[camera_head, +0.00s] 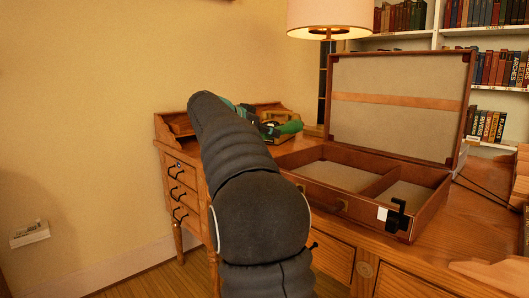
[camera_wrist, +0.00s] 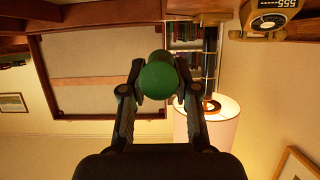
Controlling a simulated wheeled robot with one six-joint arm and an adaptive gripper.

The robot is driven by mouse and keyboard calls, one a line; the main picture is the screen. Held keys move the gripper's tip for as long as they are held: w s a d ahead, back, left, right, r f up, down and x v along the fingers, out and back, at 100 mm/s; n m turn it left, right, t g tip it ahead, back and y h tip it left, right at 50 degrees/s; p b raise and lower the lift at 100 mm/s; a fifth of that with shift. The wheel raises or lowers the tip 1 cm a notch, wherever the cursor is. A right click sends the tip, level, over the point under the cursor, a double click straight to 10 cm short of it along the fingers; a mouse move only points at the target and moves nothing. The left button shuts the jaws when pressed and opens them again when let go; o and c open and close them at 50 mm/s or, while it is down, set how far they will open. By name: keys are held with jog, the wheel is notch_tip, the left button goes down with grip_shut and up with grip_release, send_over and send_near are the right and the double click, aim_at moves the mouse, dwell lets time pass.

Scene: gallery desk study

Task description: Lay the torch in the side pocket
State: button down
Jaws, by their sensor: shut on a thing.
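The green torch (camera_wrist: 158,78) is held between both fingertips of my gripper (camera_wrist: 157,92), seen end-on in the wrist view. In the head view the torch (camera_head: 290,128) is held above the left part of the desk, left of the case; my arm hides part of the gripper. The brown case (camera_head: 325,196) lies open on the desk, its lid (camera_head: 400,125) raised at the back. A divider (camera_head: 381,183) splits it into a larger left compartment (camera_head: 335,175) and a smaller right compartment (camera_head: 408,195), probably the side pocket. Both look empty.
A lamp (camera_head: 330,18) stands behind the desk (camera_head: 465,215), left of the lid. A tan device with a digital display (camera_wrist: 268,18) is at the desk's left. A black object (camera_head: 397,214) and a white tag (camera_head: 382,214) are at the case's front right. Bookshelves (camera_head: 490,40) stand behind.

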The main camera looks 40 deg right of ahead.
jog(key=shift+w+a+f, duration=0.25)
jog(key=shift+w+f, duration=0.15)
jog(key=shift+w, duration=0.25)
jog(key=shift+f, duration=0.2)
notch_tip(320, 180, down, 4)
jog(key=shift+r+b, duration=0.2)
jog(key=shift+b, duration=0.75)
jog(key=shift+f+p, duration=0.35)
jog(key=shift+f, duration=0.25)
jog(key=c, duration=0.9)
grip_release()
jog(key=shift+o, duration=0.2)
jog(key=shift+r, duration=0.1)
jog(key=w+r+p+v, duration=0.1)
jog(key=v, duration=1.1)
jog(key=shift+s, duration=0.45)
